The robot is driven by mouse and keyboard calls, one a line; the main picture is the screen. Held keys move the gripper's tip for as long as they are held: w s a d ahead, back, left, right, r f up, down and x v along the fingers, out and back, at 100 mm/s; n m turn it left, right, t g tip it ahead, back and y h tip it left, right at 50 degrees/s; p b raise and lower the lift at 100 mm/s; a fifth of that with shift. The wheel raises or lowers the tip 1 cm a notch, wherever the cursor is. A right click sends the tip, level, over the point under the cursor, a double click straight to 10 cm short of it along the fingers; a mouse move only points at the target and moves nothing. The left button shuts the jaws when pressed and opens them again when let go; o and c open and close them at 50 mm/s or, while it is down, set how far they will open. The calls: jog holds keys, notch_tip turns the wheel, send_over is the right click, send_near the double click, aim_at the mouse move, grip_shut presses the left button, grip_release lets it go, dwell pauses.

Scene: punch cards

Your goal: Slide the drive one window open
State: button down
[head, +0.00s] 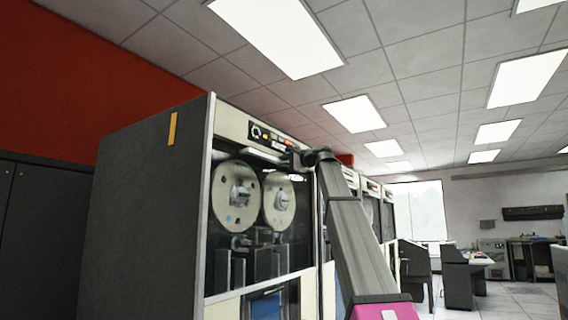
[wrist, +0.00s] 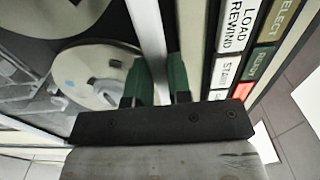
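The drive one window (head: 262,220) is the glass front of the nearest tape cabinet, with two pale reels behind it. It appears closed over the reels. My gripper (head: 297,158) is at the window's upper right corner, just under the control panel, and small in the head view. In the wrist view my gripper (wrist: 160,84) has two green fingers standing apart, with the pale window frame edge (wrist: 147,30) running between them. I cannot tell whether the fingers press on that edge. A reel (wrist: 88,72) shows behind the glass to the left.
The control panel (head: 268,138) with labelled buttons, such as LOAD REWIND (wrist: 238,25), lies close to the right of the fingers in the wrist view. More cabinets (head: 371,205) stand in a row beyond. Desks (head: 465,275) and open floor are at the right.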

notch_tip(320, 180, down, 44)
jog(key=shift+r, duration=0.15)
dwell(0.5)
jog(key=c, duration=1)
grip_release()
jog(key=shift+c, duration=0.2)
jog(key=v, duration=1.1)
